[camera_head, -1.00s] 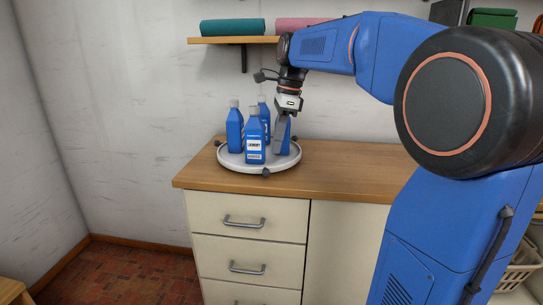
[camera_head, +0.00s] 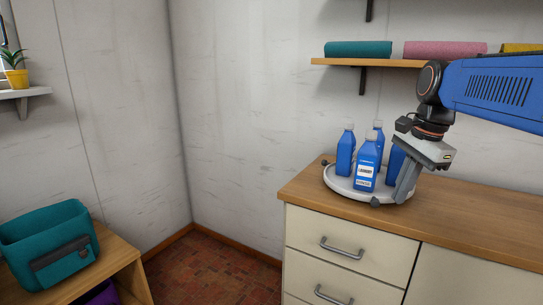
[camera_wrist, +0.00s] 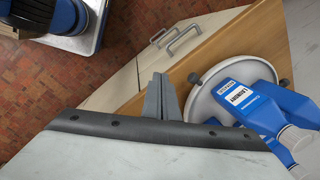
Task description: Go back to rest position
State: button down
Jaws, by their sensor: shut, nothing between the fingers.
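My gripper (camera_head: 404,190) is shut and empty. In the head view it points down at the front right of a round white tray (camera_head: 340,184) on the wooden counter, overlapping the tray's right part in the picture. Several blue bottles with pale caps stand on the tray; the front bottle (camera_head: 366,165) has a white label. One bottle is partly hidden behind my gripper. In the wrist view the shut fingers (camera_wrist: 160,90) show left of the tray (camera_wrist: 200,98) and the labelled bottle (camera_wrist: 243,97), apart from the bottle. I cannot tell whether the gripper touches the tray.
The wooden counter (camera_head: 460,220) has drawers below and bare room at right. A shelf (camera_head: 385,62) with rolled towels hangs above. A teal bin (camera_head: 50,245) stands on a low wooden shelf unit at left. A potted plant (camera_head: 16,76) sits on a ledge.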

jog(key=s+a+f+n+t+h, duration=0.1)
jog(key=s+a+f+n+t, duration=0.1)
jog(key=s+f+n, duration=1.2)
jog(key=s+f, duration=0.3)
jog(key=shift+s+a+f+n+t, duration=0.15)
jog(key=shift+s+f+n+t, duration=0.15)
jog(key=shift+s+n+t, duration=0.1)
jog(key=c, duration=2.2)
grip_release()
jog(key=shift+s+f, duration=0.15)
jog(key=shift+f, duration=0.1)
jog(key=o, duration=0.6)
jog(key=shift+f+n, duration=0.15)
jog(key=shift+n, duration=0.15)
jog(key=shift+c, duration=0.2)
jog(key=shift+s, duration=0.1)
jog(key=shift+c, duration=0.6)
